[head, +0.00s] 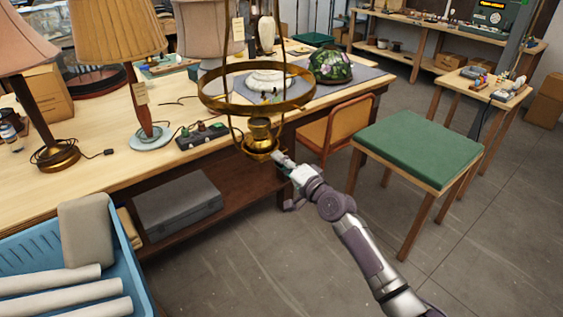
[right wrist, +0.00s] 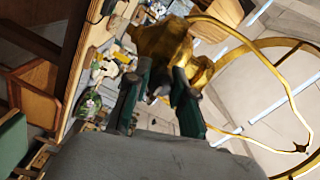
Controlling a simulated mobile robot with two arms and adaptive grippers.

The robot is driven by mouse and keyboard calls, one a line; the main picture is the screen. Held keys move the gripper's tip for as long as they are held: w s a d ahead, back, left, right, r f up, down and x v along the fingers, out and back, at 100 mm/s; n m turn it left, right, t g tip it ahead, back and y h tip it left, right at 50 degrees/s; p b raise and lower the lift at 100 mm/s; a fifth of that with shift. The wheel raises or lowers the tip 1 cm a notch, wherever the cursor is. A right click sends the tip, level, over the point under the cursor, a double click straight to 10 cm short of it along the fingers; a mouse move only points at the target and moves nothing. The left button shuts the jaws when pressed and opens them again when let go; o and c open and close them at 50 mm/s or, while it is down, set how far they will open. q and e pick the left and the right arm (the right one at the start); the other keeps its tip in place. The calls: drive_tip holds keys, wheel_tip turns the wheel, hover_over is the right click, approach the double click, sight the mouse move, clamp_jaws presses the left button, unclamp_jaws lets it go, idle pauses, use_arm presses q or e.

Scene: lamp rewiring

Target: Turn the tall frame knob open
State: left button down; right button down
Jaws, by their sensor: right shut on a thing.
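The tall brass lamp frame (head: 302,98) hangs at the centre of the head view, with a wide ring and a small brass burner (head: 260,138) at its bottom. My right gripper (head: 281,160) reaches the burner's lower right side from the front. In the right wrist view its two dark fingers (right wrist: 163,88) are against the brass burner body (right wrist: 160,45). The right gripper is shut on the frame's knob, which the fingers hide, so its turn cannot be read. My left gripper is in no view.
The wooden workbench (head: 180,165) behind the frame carries several lamps, a flowered glass shade (head: 330,64) and a small black device (head: 202,135). A green-topped stool (head: 418,145) stands to the right. A blue crate (head: 40,245) with white rolls is at lower left. The floor at lower right is clear.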

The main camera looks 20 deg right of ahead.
drive_tip(key=c, duration=1)
unclamp_jaws()
drive_tip(key=shift+o, duration=0.2)
drive_tip(key=v, duration=1.2)
